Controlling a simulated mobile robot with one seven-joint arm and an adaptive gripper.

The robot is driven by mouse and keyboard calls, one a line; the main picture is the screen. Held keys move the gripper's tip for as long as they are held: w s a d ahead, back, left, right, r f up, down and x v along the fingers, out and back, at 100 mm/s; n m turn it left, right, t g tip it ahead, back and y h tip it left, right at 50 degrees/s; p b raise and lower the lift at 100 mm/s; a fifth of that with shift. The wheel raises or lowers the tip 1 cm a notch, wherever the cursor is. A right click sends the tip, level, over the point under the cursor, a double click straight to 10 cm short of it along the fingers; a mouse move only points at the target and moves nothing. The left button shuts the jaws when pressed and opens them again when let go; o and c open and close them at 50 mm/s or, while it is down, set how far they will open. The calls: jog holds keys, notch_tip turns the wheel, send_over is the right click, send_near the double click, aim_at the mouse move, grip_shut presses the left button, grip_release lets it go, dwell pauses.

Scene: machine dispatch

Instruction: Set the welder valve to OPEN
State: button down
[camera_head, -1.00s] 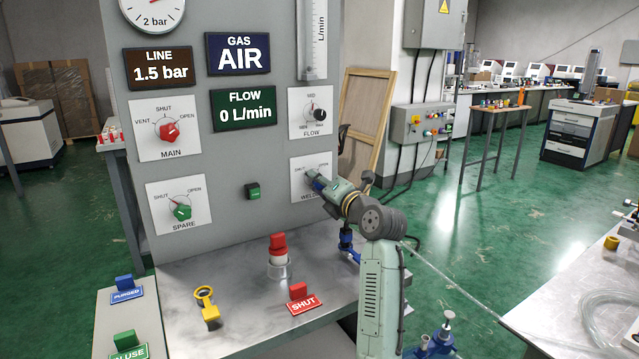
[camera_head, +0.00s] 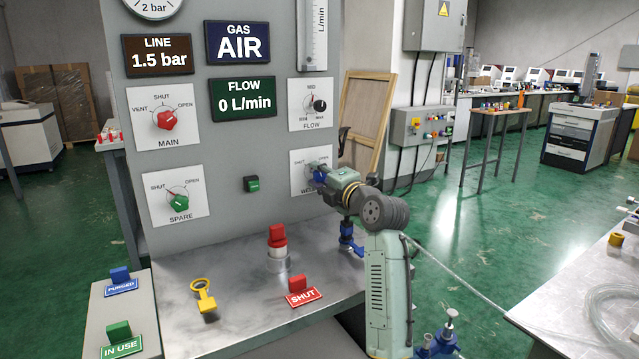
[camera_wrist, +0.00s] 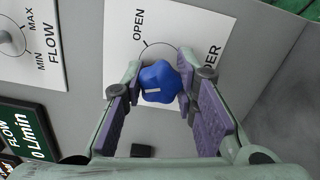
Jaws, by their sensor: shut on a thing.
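The welder valve is a blue knob (camera_wrist: 158,82) on a white plate (camera_wrist: 185,22) with an OPEN label above it in the wrist view. My gripper (camera_wrist: 161,80) has one finger on each side of the knob and is shut on it. A short white mark shows on the knob's face; I cannot tell which setting it points to. In the head view, my gripper (camera_head: 322,173) is at the welder plate (camera_head: 325,155) and the knob (camera_head: 319,177) is mostly hidden.
The FLOW knob (camera_head: 319,105) is above the welder plate. The red MAIN knob (camera_head: 167,120) and green SPARE knob (camera_head: 179,201) are to the left. On the bench below stand a red-topped piece (camera_head: 277,236), a yellow tag (camera_head: 204,297) and a red SHUT sign (camera_head: 301,292).

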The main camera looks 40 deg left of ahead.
jog(key=m+b, duration=0.1)
jog(key=m, duration=1.2)
jog(key=shift+p, duration=0.35)
dwell(0.4)
jog(key=c, duration=1.2)
grip_release()
jog(key=shift+c, duration=0.2)
jog(key=shift+d, duration=0.1)
jog(key=v, duration=1.1)
jog(key=shift+s+d, duration=0.15)
jog(key=shift+d, duration=0.25)
